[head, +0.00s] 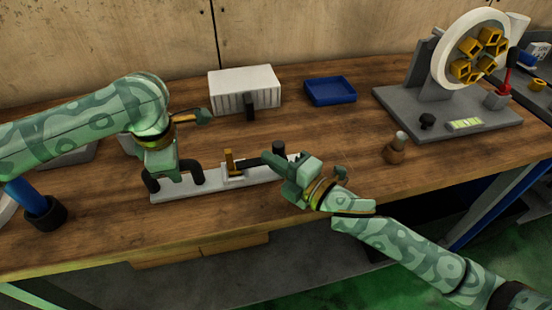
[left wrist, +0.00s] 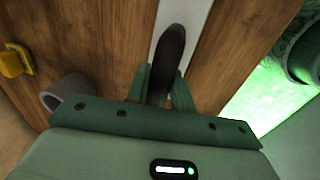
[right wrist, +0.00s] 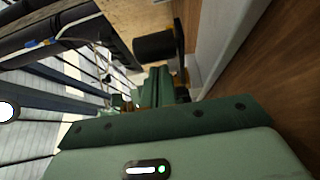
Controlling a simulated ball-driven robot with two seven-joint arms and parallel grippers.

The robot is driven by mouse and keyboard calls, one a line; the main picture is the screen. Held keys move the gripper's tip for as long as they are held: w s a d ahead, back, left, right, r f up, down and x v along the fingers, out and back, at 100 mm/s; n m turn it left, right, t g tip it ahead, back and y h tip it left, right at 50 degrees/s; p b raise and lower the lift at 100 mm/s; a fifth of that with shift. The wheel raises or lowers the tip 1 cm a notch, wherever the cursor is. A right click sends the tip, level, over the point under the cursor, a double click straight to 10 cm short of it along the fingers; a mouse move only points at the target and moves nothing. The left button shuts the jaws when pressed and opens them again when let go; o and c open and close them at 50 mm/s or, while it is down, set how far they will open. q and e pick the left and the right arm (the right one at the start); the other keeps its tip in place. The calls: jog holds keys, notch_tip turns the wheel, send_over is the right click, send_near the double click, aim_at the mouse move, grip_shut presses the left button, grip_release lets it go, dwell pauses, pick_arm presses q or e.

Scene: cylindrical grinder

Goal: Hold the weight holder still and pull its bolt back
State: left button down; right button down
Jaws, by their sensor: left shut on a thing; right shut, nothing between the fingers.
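The weight holder (head: 215,183) is a long light-grey bar lying near the table's front edge. It has a black handle (head: 194,163) on its left part, a brass upright piece (head: 230,160) in the middle and a black bolt knob (head: 279,147) towards the right. My right gripper (head: 278,166) is shut and empty beside the bolt. In the right wrist view the black knob (right wrist: 154,45) stands just beyond the closed fingers (right wrist: 150,88); contact cannot be told.
A white slotted box (head: 245,92) and a blue tray (head: 331,91) stand behind. A brown weight-like object (head: 396,149) stands right of my right gripper. A grey fixture with a ring (head: 445,110) is at the back right. A black cup (head: 46,215) stands far left.

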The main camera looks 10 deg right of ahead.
jog(key=shift+d, duration=0.3)
jog(key=d, duration=0.5)
jog(key=shift+w+d, duration=0.1)
jog(key=a, duration=0.1)
jog(key=s+a, duration=0.1)
jog(key=a, duration=0.1)
jog(key=shift+s+a, duration=0.35)
jog(key=v, duration=0.9)
jog(key=shift+s+d, duration=0.1)
jog(key=shift+d, duration=0.1)
